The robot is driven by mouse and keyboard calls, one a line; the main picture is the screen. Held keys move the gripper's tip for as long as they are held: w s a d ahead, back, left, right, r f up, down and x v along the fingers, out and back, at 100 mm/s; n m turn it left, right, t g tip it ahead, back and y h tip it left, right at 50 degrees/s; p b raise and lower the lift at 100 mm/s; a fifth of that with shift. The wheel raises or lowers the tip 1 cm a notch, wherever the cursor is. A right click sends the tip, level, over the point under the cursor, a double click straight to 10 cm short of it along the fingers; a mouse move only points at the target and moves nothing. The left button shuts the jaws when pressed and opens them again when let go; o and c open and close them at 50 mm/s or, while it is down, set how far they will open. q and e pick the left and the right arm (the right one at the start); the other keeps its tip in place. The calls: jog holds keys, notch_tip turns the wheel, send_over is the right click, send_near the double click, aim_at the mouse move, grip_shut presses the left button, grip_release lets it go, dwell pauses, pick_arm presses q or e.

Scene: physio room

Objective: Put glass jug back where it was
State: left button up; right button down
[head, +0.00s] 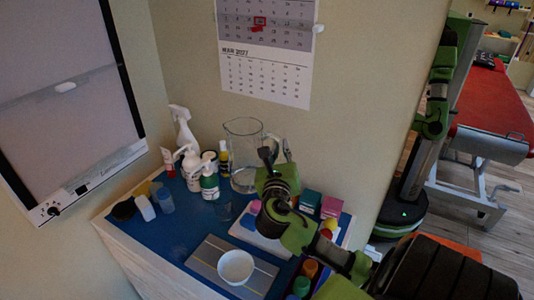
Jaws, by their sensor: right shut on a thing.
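The clear glass jug (241,153) is upright over the back of the blue cabinet top (180,238), near the wall. My right gripper (273,152) reaches in from the right and is shut on the jug at its right side. My wrist hides the jug's handle side and part of what lies behind. I cannot tell whether the jug's base touches the top. My left gripper is not in view.
A white bowl (236,267) sits on a grey mat (207,258) in front. Small coloured boxes (331,207) stand at the right. The front left top is clear.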

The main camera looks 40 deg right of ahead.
jog(key=w+d+f, duration=0.4)
jog(key=w+f, duration=0.7)
jog(key=shift+w+d+f+b, duration=0.15)
jog(key=shift+d+f+b, duration=0.05)
jog(key=shift+f+b, duration=0.1)
jog(key=c, duration=2.4)
grip_release()
jog(key=shift+f, duration=0.35)
jog(key=o, duration=0.3)
jog(key=shift+a, duration=0.1)
jog(key=shift+r, duration=0.2)
